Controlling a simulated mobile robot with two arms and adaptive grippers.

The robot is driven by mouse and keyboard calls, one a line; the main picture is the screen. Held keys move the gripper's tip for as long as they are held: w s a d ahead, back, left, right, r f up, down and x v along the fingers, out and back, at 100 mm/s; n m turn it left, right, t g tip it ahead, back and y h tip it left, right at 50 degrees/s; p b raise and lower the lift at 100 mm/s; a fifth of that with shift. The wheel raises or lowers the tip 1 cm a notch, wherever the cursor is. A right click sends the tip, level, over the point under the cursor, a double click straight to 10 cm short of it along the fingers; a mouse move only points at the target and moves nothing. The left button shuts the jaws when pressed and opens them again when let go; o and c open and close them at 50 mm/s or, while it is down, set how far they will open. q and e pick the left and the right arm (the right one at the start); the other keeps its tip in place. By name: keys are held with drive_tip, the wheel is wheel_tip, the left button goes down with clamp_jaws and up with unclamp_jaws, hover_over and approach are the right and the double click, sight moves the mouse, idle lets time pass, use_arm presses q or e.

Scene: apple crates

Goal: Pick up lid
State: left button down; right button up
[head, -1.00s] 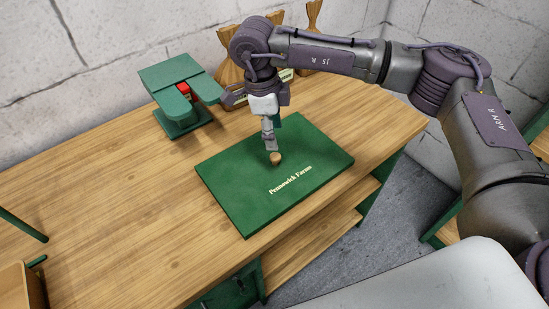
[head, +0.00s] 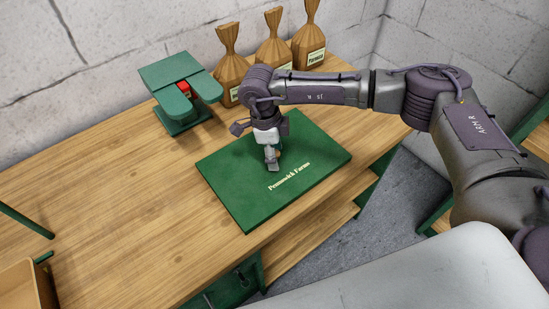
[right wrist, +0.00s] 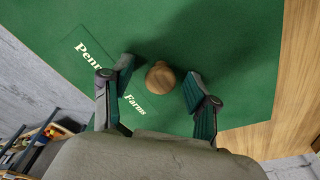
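The green lid (head: 318,165), printed "Pennswick Farms", lies flat on the wooden table. Its round wooden knob (right wrist: 160,77) shows clearly in the right wrist view; in the head view it is mostly hidden by my right gripper. My right gripper (head: 273,165) is down at the lid's middle, pointing downward. In the right wrist view its open fingers (right wrist: 160,88) stand on either side of the knob, with a gap visible on both sides. My left gripper is in neither view.
A green device (head: 180,88) with a red part stands at the back of the table (head: 130,210). Several tied brown bags (head: 309,45) stand along the wall behind my right arm. A wooden crate (head: 22,288) is at the lower left. The table left of the lid is clear.

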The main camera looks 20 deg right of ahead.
clamp_jaws()
drive_tip(key=shift+r, duration=0.1)
